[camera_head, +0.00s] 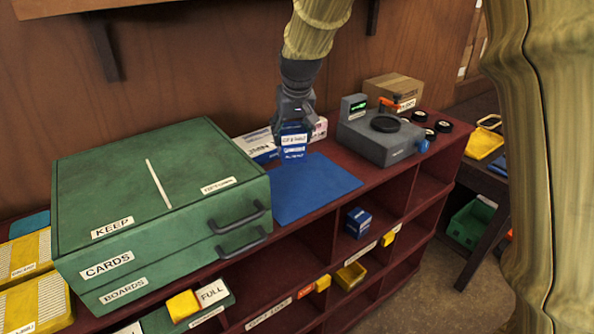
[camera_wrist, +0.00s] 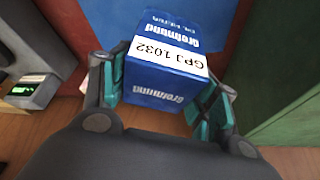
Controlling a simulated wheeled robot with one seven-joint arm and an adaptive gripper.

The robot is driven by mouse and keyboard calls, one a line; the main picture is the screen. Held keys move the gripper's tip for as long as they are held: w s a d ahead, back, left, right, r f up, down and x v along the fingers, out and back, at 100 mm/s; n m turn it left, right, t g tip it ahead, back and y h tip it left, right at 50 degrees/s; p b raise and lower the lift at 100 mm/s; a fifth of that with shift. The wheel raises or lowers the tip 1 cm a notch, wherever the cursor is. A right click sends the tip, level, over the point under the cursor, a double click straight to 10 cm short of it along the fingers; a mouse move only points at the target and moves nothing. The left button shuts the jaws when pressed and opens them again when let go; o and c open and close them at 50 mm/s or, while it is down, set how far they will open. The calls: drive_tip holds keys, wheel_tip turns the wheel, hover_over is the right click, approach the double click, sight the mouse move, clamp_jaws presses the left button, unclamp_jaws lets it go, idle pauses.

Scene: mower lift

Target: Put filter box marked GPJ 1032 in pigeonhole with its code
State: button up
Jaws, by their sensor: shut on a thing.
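The blue filter box (camera_wrist: 165,72) with a white label reading GPJ 1032 is between the two fingers of my gripper (camera_wrist: 163,100) in the wrist view. My gripper is shut on it. In the head view my gripper (camera_head: 294,122) points down and holds the box (camera_head: 293,147) above the back edge of the blue mat (camera_head: 315,188). The pigeonholes (camera_head: 335,235) are in the dark red shelf unit below the top. One pigeonhole holds another blue box (camera_head: 357,222). The shelf-edge labels are too small to read surely.
A green cabinet (camera_head: 150,200) with drawers stands left of the mat. A grey device (camera_head: 382,138) with a small screen stands to the right, a cardboard box (camera_head: 393,90) behind it. White-and-blue cartons (camera_head: 258,147) lie behind the mat. A yellow bin (camera_head: 350,276) sits in a lower pigeonhole.

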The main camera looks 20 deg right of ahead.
sight(294, 163)
drive_tip(key=f, duration=0.1)
drive_tip(key=s+f+p, duration=0.2)
drive_tip(key=shift+s+d+f, duration=0.1)
drive_tip(key=shift+s+d, duration=0.05)
drive_tip(key=shift+d, duration=0.1)
drive_tip(key=p+x, duration=0.1)
drive_tip(key=x, duration=0.2)
drive_tip(key=shift+a+f, duration=0.1)
drive_tip(key=shift+f, duration=0.2)
drive_tip(key=shift+s+f+p, duration=0.25)
drive_tip(key=shift+f+p, duration=0.1)
drive_tip(key=shift+f, duration=0.3)
drive_tip(key=shift+w+f, duration=0.3)
drive_tip(key=shift+f, duration=0.2)
drive_tip(key=shift+r, duration=0.1)
drive_tip(key=shift+s, duration=0.2)
drive_tip(key=o, duration=1.2)
drive_tip(key=shift+w+f, duration=0.15)
drive_tip(key=shift+f, duration=0.05)
drive_tip(key=shift+o, duration=0.2)
drive_tip(key=shift+r, duration=0.1)
